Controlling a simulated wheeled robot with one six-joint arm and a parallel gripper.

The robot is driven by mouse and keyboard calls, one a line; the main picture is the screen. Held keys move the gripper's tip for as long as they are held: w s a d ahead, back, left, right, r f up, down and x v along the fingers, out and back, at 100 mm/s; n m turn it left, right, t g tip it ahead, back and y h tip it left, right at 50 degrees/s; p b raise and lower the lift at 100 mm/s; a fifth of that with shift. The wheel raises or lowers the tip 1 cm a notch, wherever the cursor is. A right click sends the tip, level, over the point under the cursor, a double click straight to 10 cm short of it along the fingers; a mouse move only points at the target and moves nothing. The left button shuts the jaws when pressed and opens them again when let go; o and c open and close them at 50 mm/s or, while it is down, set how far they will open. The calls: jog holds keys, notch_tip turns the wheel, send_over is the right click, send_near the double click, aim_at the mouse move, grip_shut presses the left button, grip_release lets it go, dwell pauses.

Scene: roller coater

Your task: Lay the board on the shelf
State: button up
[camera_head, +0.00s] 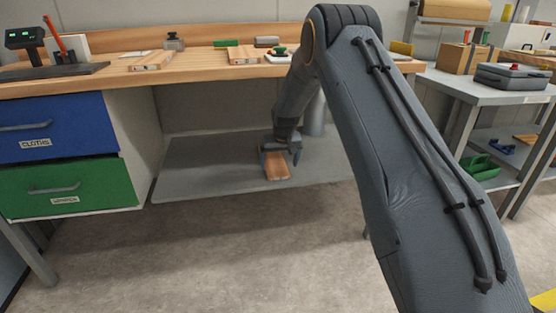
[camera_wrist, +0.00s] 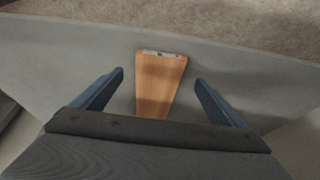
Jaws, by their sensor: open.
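A wooden board (camera_head: 275,168) lies flat on the grey lower shelf (camera_head: 205,174) under the workbench. In the wrist view the board (camera_wrist: 160,80) lies between my two fingers, with a gap on each side and a pale label strip on its far end. My gripper (camera_head: 282,153) is open just over the board in the head view. In the wrist view my gripper (camera_wrist: 159,80) has its fingers wide apart and touches nothing I can see. My gripper body hides the near end of the board.
The wooden benchtop (camera_head: 190,62) overhangs the shelf. A blue drawer (camera_head: 55,128) and a green drawer (camera_head: 70,187) stand left of it. A grey table (camera_head: 470,90) stands right, with a green bin (camera_head: 480,167) below. The shelf around the board is clear.

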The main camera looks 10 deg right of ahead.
jog(key=shift+s, duration=0.25)
jog(key=s+a+r+n+g, duration=0.1)
jog(key=s+a+r, duration=0.35)
jog(key=s, duration=0.35)
jog(key=s+a+r+n, duration=0.1)
jog(key=s+a+r, duration=0.3)
jog(key=s+a, duration=0.3)
jog(key=s+a+r+n+g, duration=0.1)
jog(key=s+a+r, duration=0.35)
jog(key=s, duration=0.45)
jog(key=s+r+n+g, duration=0.2)
jog(key=s, duration=2.9)
jog(key=shift+s+r+y, duration=0.2)
jog(key=shift+r+y, duration=0.1)
jog(key=shift+r, duration=0.1)
jog(key=shift+d, duration=0.1)
jog(key=d+r+m+p, duration=0.5)
jog(key=d+r+p, duration=1)
jog(key=r+p, duration=0.4)
jog(key=p, duration=0.5)
jog(key=shift+s+d+r+p, duration=0.3)
jog(key=shift+s+d+r, duration=0.05)
jog(key=shift+s, duration=0.05)
